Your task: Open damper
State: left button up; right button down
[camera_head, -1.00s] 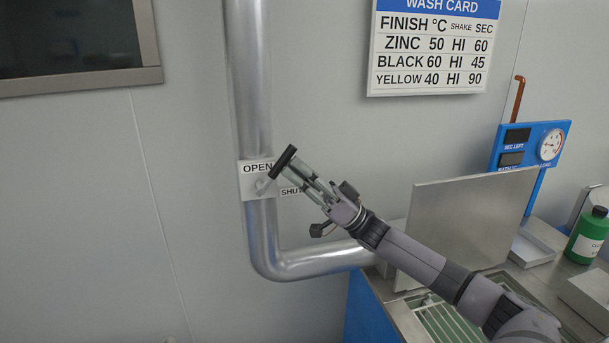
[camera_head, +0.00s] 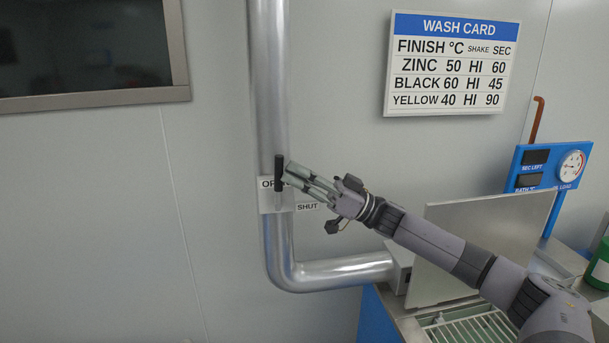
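The damper is a lever with a black handle (camera_head: 279,172) on the bright metal duct (camera_head: 271,90). The lever stands upright, its handle at the top and its pale metal stem below. A white OPEN label (camera_head: 265,184) is partly hidden behind the lever, and a SHUT label (camera_head: 308,206) sits lower right. My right gripper (camera_head: 286,174) reaches in from the right, its fingertips at the right side of the black handle, seemingly touching it. A small gap shows between the fingers, but whether they are closed on the handle is unclear. My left gripper is not in view.
A wash card (camera_head: 452,62) hangs on the wall at upper right. An upright metal panel (camera_head: 480,245) and a blue gauge board (camera_head: 548,170) stand at right, behind my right arm. The duct bends right below the lever.

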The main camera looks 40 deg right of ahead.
jog(key=shift+w+a+r, duration=0.1)
jog(key=shift+a+r, duration=0.1)
dwell(0.6)
jog(key=shift+f, duration=0.1)
jog(key=v, duration=1.2)
dwell(0.4)
